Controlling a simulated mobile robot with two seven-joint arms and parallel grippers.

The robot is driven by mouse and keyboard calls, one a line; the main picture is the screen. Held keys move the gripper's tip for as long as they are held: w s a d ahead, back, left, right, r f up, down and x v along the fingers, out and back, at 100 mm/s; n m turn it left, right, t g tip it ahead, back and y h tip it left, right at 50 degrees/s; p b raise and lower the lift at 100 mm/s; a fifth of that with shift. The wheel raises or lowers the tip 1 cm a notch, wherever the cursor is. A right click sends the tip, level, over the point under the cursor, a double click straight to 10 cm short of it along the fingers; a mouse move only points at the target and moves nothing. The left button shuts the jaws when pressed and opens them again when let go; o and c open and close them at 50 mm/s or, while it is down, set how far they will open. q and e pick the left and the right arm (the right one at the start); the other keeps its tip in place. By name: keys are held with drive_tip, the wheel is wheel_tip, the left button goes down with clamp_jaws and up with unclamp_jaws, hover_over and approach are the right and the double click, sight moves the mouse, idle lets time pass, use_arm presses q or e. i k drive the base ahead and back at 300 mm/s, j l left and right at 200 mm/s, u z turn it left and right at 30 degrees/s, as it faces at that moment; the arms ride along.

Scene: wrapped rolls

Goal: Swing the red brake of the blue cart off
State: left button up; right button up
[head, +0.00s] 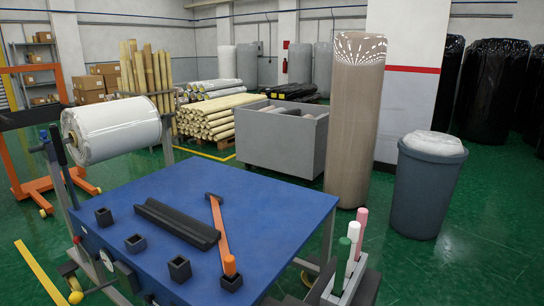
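The blue cart (285,195) has a flat blue top and fills the lower middle of the head view. An orange-red bar (219,229) lies across its top, with its near end by an upright orange grip (230,265) in a small black socket (232,281). I cannot tell for certain which red part is the brake. Neither of my grippers is in view.
On the cart top lie a black trough (177,223) and several small black sockets. A white roll (112,130) hangs above its left edge. At right stand a holder with pink, white and green handles (343,262), a tall brown roll (354,125) and a grey bin (426,190).

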sight(77, 240)
drive_tip(key=k+j, duration=0.1)
drive_tip(key=j, duration=0.4)
drive_tip(key=k+j, duration=0.1)
drive_tip(key=j, duration=0.35)
drive_tip(key=j+z, duration=0.1)
drive_tip(key=j, duration=0.45)
drive_tip(key=k+j+z, duration=0.1)
drive_tip(key=j, duration=0.4)
drive_tip(key=k+j+z, duration=0.15)
drive_tip(key=j, duration=0.4)
drive_tip(key=j+z, duration=0.25)
drive_tip(key=j, duration=1.35)
drive_tip(key=i+j+z, duration=0.1)
drive_tip(key=j, duration=0.45)
drive_tip(key=i+j+z, duration=0.1)
drive_tip(key=j, duration=0.4)
drive_tip(key=i+j+z, duration=0.1)
drive_tip(key=j, duration=0.45)
